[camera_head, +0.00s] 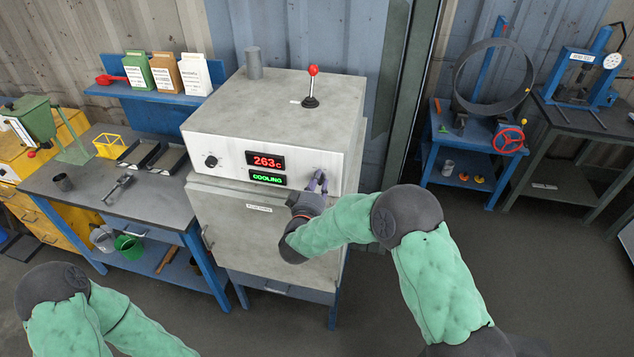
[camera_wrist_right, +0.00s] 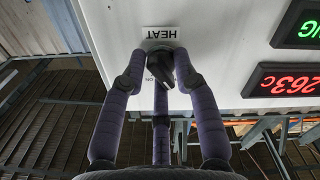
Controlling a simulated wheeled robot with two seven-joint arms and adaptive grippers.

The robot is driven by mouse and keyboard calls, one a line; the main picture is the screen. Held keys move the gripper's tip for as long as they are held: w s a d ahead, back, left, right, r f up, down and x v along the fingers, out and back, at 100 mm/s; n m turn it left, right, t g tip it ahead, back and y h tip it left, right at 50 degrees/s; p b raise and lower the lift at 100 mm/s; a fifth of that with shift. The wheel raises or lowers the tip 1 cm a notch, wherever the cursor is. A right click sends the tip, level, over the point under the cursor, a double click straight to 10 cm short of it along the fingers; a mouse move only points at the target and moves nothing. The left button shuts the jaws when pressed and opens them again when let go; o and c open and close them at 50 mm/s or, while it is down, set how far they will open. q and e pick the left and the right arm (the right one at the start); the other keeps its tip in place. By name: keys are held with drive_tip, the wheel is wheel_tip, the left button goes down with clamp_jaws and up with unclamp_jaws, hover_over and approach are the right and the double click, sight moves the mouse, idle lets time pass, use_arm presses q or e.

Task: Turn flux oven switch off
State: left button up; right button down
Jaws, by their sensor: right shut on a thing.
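The flux oven (camera_head: 265,125) is a light grey box with a red display reading 263c and a green one reading COOLING. Its black switch knob (camera_wrist_right: 160,68), under a HEAT label, sits on the front panel in the right wrist view. My right gripper (camera_head: 317,182) is at the right side of that panel. In the wrist view its purple fingers (camera_wrist_right: 159,62) stand on both sides of the knob and are shut on it. The fingers hide the knob in the head view. My left gripper is out of view; only its arm shows at bottom left.
Another black knob (camera_head: 211,161) is at the panel's left, and a red-topped lever (camera_head: 312,85) stands on the oven. A grey workbench (camera_head: 85,185) is on the left. A blue stand with a large ring (camera_head: 494,75) is on the right, with open floor in front.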

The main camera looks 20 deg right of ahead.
drive_tip(key=shift+d+r, duration=0.1)
drive_tip(key=shift+d, duration=0.1)
drive_tip(key=c, duration=1.2)
unclamp_jaws()
drive_tip(key=shift+s+d, duration=0.1)
drive_tip(key=shift+a, duration=0.2)
drive_tip(key=v, duration=1.2)
